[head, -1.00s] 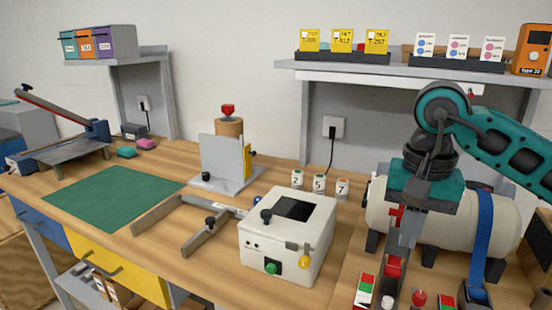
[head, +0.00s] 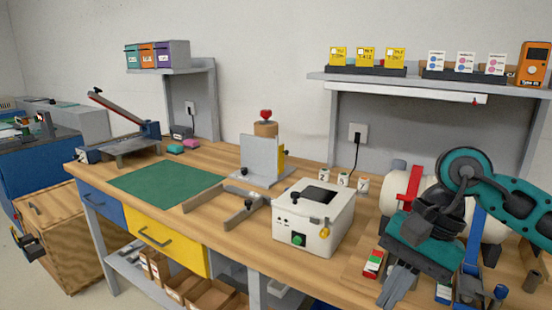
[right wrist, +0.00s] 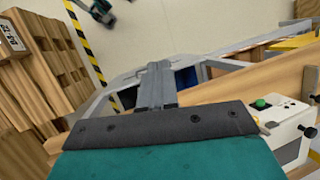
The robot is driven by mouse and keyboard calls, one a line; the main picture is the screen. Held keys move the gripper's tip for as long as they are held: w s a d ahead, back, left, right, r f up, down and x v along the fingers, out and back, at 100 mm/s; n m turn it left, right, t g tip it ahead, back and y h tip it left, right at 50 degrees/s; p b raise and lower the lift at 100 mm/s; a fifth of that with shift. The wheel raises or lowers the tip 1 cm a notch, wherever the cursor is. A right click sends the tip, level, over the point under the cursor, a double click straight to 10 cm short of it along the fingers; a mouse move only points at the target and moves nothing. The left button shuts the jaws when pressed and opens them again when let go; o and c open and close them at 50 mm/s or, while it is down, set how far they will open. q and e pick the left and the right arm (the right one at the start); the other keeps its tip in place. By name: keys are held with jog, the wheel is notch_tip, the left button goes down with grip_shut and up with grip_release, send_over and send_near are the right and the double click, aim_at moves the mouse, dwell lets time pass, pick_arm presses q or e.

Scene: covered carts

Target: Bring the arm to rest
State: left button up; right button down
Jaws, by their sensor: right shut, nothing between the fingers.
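My right arm comes in from the right in the head view, teal with dark joints. Its right gripper (head: 398,287) points down and toward the front edge of the workbench (head: 222,255), beside the white box-shaped device. In the right wrist view the gripper's grey fingers (right wrist: 156,85) lie together with nothing between them. My left gripper is not in the head view.
The white device (head: 315,220) with a green button stands left of the right gripper. A cream cylinder (head: 398,192) lies behind the arm. The green mat (head: 165,183) is bare. Cardboard boxes (head: 185,285) sit on the lower shelf, and a wooden crate (head: 62,230) stands left.

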jog(key=s+a+r+m+y, duration=0.2)
jog(key=a+m+y, duration=0.6)
jog(key=s+a+r+m+y, duration=0.1)
jog(key=a+m+y, duration=0.6)
jog(key=y, duration=0.1)
jog(key=w+d+f+m+t+h, duration=0.35)
jog(key=m+t, duration=0.55)
jog(key=m, duration=0.4)
jog(key=w+d+f+m+t+h, duration=0.35)
jog(key=m+t, duration=0.55)
jog(key=m, duration=0.5)
jog(key=s+d+f+m+h, duration=0.1)
jog(key=d+f+m+h, duration=0.1)
jog(key=f+m+h, duration=0.3)
jog(key=s+d+f+m+h, duration=0.2)
jog(key=d+f+m, duration=0.1)
jog(key=f+m, duration=0.35)
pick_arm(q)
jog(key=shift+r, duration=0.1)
pick_arm(e)
jog(key=s+d+f+m+g+h, duration=0.2)
jog(key=s+f+m+g, duration=0.1)
jog(key=f, duration=0.4)
jog(key=s+d+f+m+g+h, duration=0.2)
jog(key=s+f+m, duration=0.3)
jog(key=s+f, duration=0.2)
jog(key=shift+s+d+f+g, duration=0.25)
jog(key=shift+f+g, duration=0.15)
jog(key=shift+f, duration=0.1)
